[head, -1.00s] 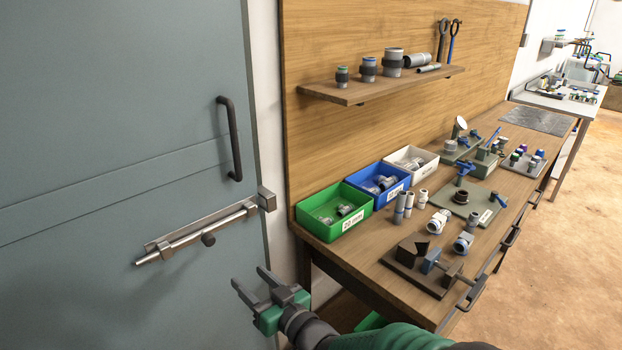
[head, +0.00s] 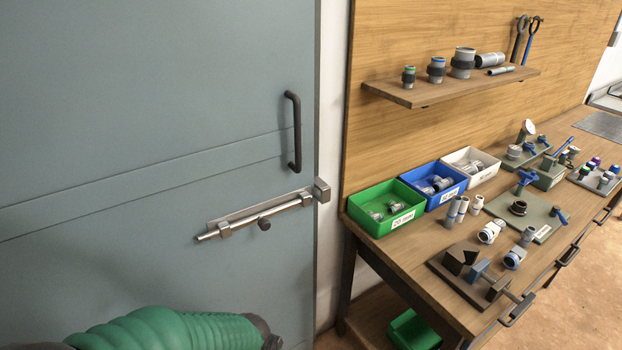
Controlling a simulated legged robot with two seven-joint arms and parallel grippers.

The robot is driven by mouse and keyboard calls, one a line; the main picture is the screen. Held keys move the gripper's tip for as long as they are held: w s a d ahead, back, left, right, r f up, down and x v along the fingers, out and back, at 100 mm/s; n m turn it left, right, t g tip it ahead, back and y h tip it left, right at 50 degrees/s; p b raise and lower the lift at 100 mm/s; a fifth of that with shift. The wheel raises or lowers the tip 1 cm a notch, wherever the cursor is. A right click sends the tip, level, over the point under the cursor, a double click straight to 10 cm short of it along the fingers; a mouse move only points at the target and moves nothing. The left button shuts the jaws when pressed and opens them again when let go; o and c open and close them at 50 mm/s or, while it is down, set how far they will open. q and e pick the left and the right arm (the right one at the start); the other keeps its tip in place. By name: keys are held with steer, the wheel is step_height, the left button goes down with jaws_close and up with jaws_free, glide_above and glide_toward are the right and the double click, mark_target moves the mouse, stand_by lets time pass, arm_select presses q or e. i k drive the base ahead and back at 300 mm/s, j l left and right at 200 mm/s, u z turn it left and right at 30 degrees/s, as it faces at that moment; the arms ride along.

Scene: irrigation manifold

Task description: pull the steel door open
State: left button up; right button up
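The grey-blue steel door (head: 130,130) fills the left of the head view and looks shut against the white frame. A dark vertical bar handle (head: 294,132) is on it near its right edge. Below the handle is a steel slide bolt (head: 240,222) with a dark knob (head: 264,224). Its left end sticks out past its backing plate. A keeper block (head: 321,190) sits at the door's right edge; I cannot tell whether the bolt's tip is inside it. My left arm's green sleeve shows at the bottom left, in front of the door. Neither gripper is in view.
A wooden workbench (head: 404,272) stands right of the door, with green (head: 384,226), blue (head: 454,186) and white (head: 489,172) bins and several fittings on it. A shelf (head: 450,86) hangs above. Another green bin (head: 414,330) is under the bench.

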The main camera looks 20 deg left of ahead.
mark_target(132, 131)
steer(key=u, duration=1.6)
steer(key=i+j, duration=0.15)
steer(key=j, duration=0.15)
